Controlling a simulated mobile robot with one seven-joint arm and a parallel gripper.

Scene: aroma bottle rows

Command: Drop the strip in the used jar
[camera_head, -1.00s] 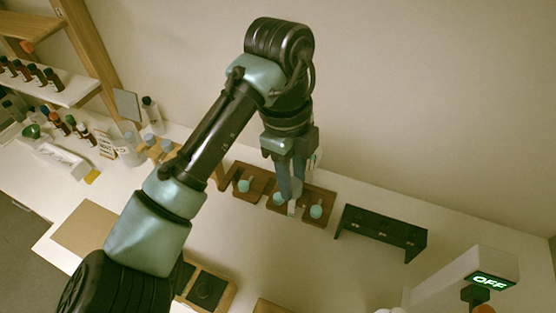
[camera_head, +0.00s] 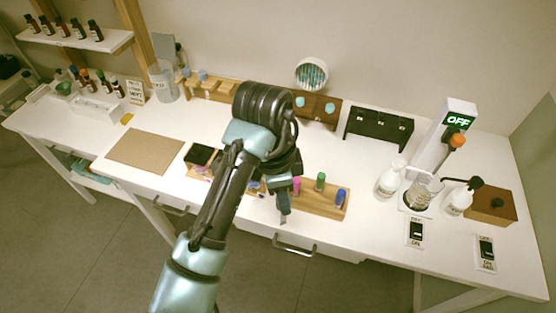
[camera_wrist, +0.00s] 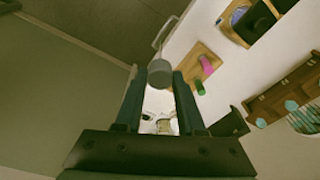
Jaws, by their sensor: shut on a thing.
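My gripper (camera_head: 284,212) hangs at the front edge of the desk, in front of the wooden block with coloured vials. A clear jar (camera_head: 163,84) with a label stands at the back left of the desk, apart from my gripper. It may be the used jar; its label is too small to read.
A wooden block (camera_head: 322,205) with vials lies just behind my gripper. A drawer handle (camera_head: 294,246) sticks out below. A brown mat (camera_head: 146,150) lies left. A black rack (camera_head: 379,128), white bottles (camera_head: 391,180) and a stand with an OFF display (camera_head: 458,121) are right.

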